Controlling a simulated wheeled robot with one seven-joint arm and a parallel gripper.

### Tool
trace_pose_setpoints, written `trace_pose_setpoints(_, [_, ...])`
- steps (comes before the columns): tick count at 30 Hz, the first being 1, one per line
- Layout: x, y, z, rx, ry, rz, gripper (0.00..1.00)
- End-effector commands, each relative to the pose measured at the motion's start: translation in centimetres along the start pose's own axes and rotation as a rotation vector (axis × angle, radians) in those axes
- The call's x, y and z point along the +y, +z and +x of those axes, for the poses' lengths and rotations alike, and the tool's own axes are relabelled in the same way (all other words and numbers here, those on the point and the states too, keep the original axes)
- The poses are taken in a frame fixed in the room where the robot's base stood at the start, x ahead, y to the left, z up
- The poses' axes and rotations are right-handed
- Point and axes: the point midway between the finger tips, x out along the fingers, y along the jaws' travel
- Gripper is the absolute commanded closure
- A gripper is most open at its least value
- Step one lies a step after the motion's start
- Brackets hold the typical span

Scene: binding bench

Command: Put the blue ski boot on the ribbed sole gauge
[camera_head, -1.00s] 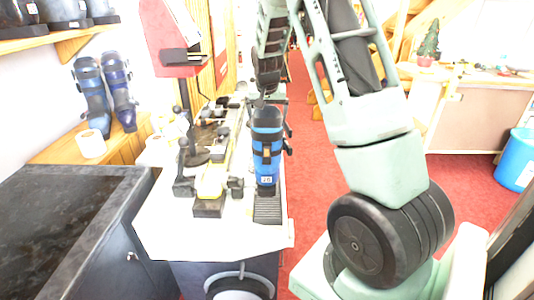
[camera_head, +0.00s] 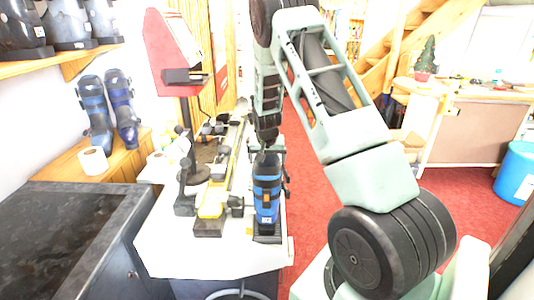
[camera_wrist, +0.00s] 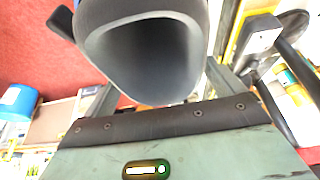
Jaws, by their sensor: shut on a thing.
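The blue ski boot (camera_head: 267,190) with black straps stands upright at the front right of the white bench. My gripper (camera_head: 266,146) is above it, shut on its dark upper cuff. In the wrist view the open cuff of the boot (camera_wrist: 150,50) fills the top middle, between my gripper's fingers (camera_wrist: 160,97). The ribbed sole gauge (camera_head: 267,239) is a black block under the boot, mostly hidden by it. The boot's sole appears on or just above the gauge; I cannot tell whether it touches.
A yellow and black binding jig (camera_head: 210,205) stands close left of the boot on the white bench (camera_head: 165,250). Two other blue boots (camera_head: 108,110) stand on a wooden ledge beside a white roll (camera_head: 94,160). A red machine (camera_head: 172,50) rises behind. Red floor lies right.

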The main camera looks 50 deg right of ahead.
Motion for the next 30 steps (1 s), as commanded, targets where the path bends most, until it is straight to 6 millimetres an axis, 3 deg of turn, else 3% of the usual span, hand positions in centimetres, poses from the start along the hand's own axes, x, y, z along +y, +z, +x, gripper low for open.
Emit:
trace_pose_setpoints(8, [0.0,-0.1,0.2,0.004,-0.001,0.001,0.43])
trace_pose_setpoints(9, [0.0,0.1,0.2,0.0,0.0,0.0,0.0])
trace_pose_setpoints(20, [0.0,0.0,-0.5,0.001,0.0,-0.001,0.0])
trace_pose_setpoints(30, [-0.1,0.0,-6.5,0.004,-0.003,-0.001,0.0])
